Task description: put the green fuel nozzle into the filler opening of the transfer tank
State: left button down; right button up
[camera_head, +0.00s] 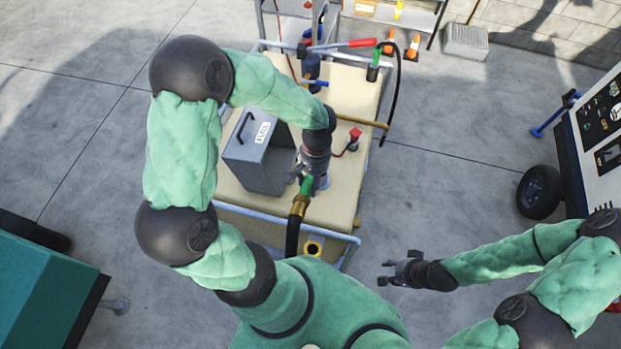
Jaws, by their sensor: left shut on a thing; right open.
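The transfer tank (340,205) is a cream box-shaped tank in a pale blue frame, in the middle of the head view. My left gripper (306,180) is above its near part, shut on the green fuel nozzle (307,187). A brass fitting (299,206) and a black hose run from the nozzle toward me. The nozzle's tip is hidden by the gripper. A pale grey ring (325,182) shows beside the gripper; I cannot tell whether it is the filler opening or whether the nozzle is inside it. My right gripper (388,272) is open and empty, right of the tank.
A grey labelled box (258,155) stands on the tank left of the gripper. A red cap (354,134) lies to the right. Another green nozzle (377,56) with a black hose is at the back right. A wheeled panel unit (597,130) stands right; the floor between is clear.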

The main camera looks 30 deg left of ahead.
pick_arm(q)
jog(key=shift+w+b+x, duration=0.15)
jog(key=shift+b+x, duration=0.35)
jog(key=shift+x, duration=0.25)
jog(key=shift+w+b+x, duration=0.15)
jog(key=shift+b+x, duration=0.3)
jog(key=shift+x, duration=0.3)
jog(key=shift+f, duration=0.15)
jog(key=shift+f+b, duration=0.35)
jog(key=shift+b, duration=0.1)
jog(key=shift+f, duration=0.2)
jog(key=shift+f+b, duration=0.1)
jog(key=shift+b, duration=0.25)
jog(key=shift+w+b+x, duration=0.25)
jog(key=shift+b+x, duration=0.9)
jog(key=shift+x, duration=0.15)
jog(key=shift+a+f, duration=0.1)
jog(key=shift+f, duration=0.1)
